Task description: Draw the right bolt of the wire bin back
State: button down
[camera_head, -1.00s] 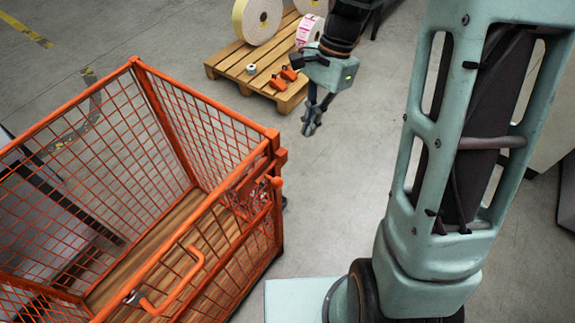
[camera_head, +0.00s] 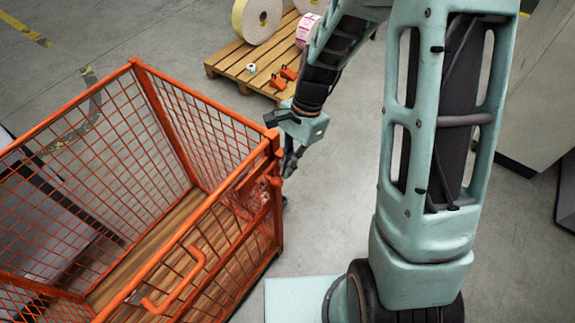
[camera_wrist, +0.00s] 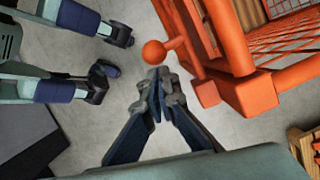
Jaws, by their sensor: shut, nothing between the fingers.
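The orange wire bin (camera_head: 150,75) stands at the left in the head view, open at the top with a wooden floor. The right bolt (camera_head: 272,181) is at its right corner, near my gripper. In the wrist view the bolt's orange ball knob (camera_wrist: 154,53) lies just beyond my fingertips, and its stem runs to the orange frame (camera_wrist: 228,40). My gripper (camera_wrist: 158,85) is shut and empty, with its fingertips together close to the knob. I cannot tell whether they touch it. In the head view my gripper (camera_head: 290,165) is beside the bin's corner post, partly hidden.
A wooden pallet (camera_head: 231,66) with label rolls (camera_head: 257,18) and small orange items (camera_head: 284,77) stands behind. An orange handle (camera_head: 178,285) is on the bin's front gate. The grey floor right of the bin is clear up to my base.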

jog(key=shift+a, duration=0.1)
jog(key=shift+s+a, duration=0.8)
jog(key=shift+s, duration=0.25)
jog(key=shift+s+a, duration=0.75)
jog(key=shift+s, duration=0.3)
send_near(275, 183)
jog(key=w+d+r, duration=0.2)
jog(key=d+r, duration=0.1)
jog(key=shift+d+f+p, duration=0.15)
jog(key=shift+f+p, duration=0.1)
jog(key=shift+p, duration=0.2)
